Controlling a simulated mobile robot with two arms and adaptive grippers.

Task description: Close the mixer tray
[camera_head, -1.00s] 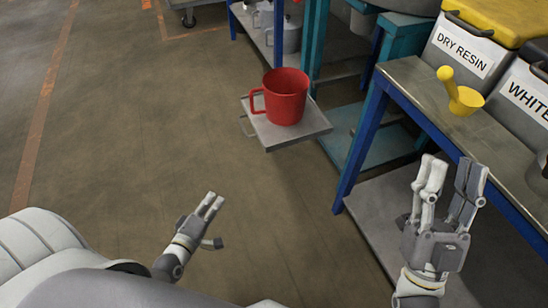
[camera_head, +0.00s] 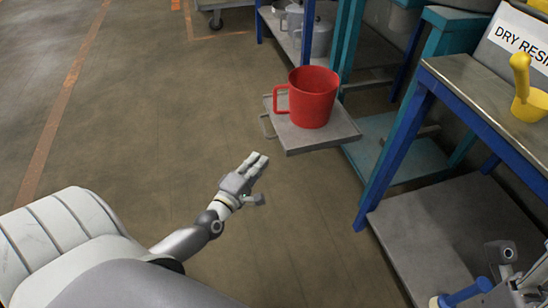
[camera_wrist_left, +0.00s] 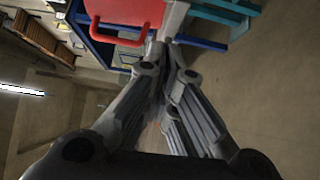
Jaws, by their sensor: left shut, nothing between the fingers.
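The mixer tray (camera_head: 335,138) is a flat grey plate sticking out from the teal frame, with a thin handle (camera_head: 266,127) on its left side. A red pitcher (camera_head: 316,98) stands upright on it, its handle to the left. My left gripper (camera_head: 258,161) is shut and empty, lower left of the tray and apart from it in the picture. In the left wrist view the shut fingers (camera_wrist_left: 165,55) point towards the red pitcher (camera_wrist_left: 125,12) at the top.
A blue-legged workbench (camera_head: 445,80) stands right, with a yellow scoop (camera_head: 528,100) and a DRY RESIN bin (camera_head: 515,35). Its lower shelf (camera_head: 400,225) is mostly bare; a blue-handled item (camera_head: 465,293) shows bottom right. The floor (camera_head: 140,130) at left is clear.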

